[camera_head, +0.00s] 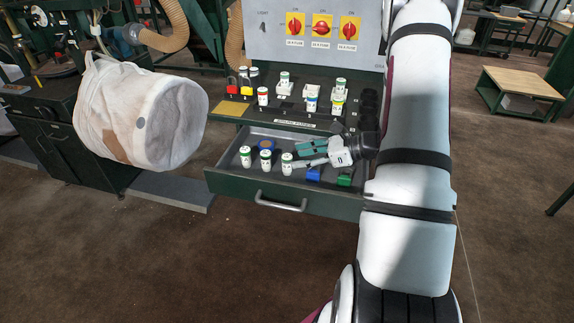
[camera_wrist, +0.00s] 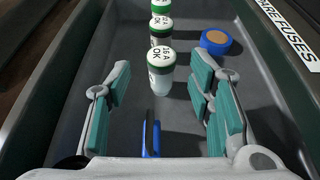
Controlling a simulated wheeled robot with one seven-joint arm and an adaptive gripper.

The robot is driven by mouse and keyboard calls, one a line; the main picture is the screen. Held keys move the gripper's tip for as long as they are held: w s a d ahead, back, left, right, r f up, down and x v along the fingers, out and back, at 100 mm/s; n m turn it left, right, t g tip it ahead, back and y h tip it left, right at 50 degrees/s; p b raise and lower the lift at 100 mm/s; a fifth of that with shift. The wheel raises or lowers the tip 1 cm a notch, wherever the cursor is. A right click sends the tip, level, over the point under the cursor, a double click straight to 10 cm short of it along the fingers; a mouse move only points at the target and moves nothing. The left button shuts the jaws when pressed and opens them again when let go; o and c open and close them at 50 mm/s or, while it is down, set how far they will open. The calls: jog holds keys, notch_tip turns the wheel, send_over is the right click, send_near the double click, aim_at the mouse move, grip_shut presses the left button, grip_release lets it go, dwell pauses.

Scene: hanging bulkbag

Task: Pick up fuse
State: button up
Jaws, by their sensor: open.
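My gripper (camera_head: 299,154) is open and empty, low over the drawer just right of the right fuse. Its teal pads are spread wide in the wrist view (camera_wrist: 160,82); I see no contact with the fuse.
The drawer (camera_head: 230,187) also holds a round blue item (camera_wrist: 216,41), a blue item (camera_head: 313,175) and a green item (camera_head: 345,179). Its walls surround my gripper. Above is a dark shelf with fuses and padlocks. A white bulk bag (camera_head: 110,105) hangs at left.

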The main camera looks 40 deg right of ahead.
aim_at(287, 165)
jog(key=shift+x, duration=1.85)
jog(key=shift+w+d, duration=0.1)
grip_shut()
jog(key=shift+r, duration=0.15)
